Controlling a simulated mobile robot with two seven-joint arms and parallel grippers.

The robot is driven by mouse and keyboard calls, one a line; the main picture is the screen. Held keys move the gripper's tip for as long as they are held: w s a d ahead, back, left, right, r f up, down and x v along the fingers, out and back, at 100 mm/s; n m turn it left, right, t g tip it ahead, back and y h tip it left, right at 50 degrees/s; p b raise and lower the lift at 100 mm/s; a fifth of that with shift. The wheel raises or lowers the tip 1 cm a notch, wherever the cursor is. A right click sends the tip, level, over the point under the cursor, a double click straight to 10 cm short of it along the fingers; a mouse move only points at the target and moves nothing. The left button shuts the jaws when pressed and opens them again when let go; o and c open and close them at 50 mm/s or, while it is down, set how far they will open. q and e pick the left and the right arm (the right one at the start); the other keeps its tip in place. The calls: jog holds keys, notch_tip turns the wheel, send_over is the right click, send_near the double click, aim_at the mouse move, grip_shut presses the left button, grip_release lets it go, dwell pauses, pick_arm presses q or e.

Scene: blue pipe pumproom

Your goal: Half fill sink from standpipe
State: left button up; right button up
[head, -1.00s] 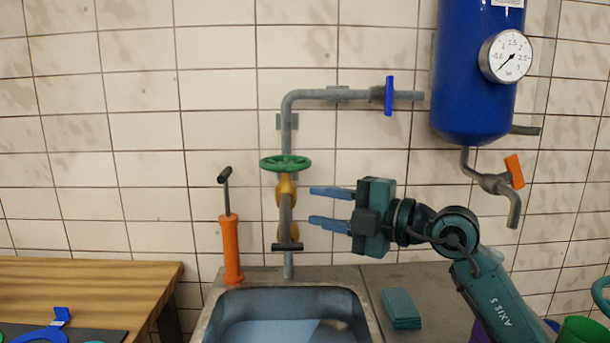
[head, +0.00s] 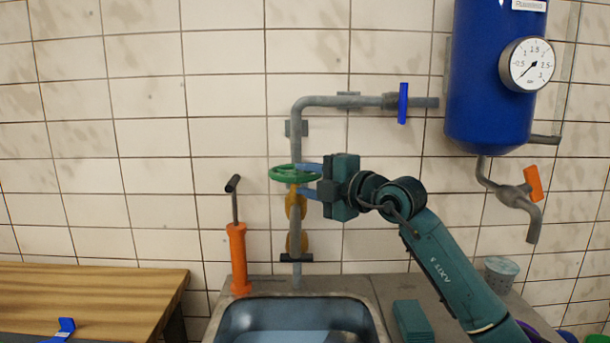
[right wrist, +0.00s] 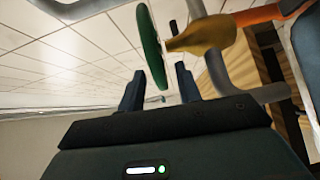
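The standpipe (head: 295,148) is a grey pipe rising behind the sink (head: 220,325), with a green handwheel (head: 290,174) on a yellow valve body (head: 295,207). A light blue patch in the basin looks like water; its depth is unclear. My right gripper (head: 309,180) is at the wheel's right side, fingers open and pointing left, one above the other. In the right wrist view the green wheel's rim (right wrist: 152,45) lies between and just beyond the parted fingers (right wrist: 160,82); I cannot tell whether they touch it. My left gripper is out of view.
An orange hand pump (head: 238,260) stands left of the sink. A wooden table (head: 90,295) is at the left. A blue tank (head: 490,80) with a gauge (head: 527,64) and an orange-handled tap (head: 533,183) hangs at the right. A blue valve handle (head: 403,103) sits on the upper pipe. A green sponge-like block (head: 411,320) lies right of the sink.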

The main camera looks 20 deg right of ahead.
jog(key=shift+w+a, duration=0.25)
jog(key=shift+w, duration=0.2)
grip_shut()
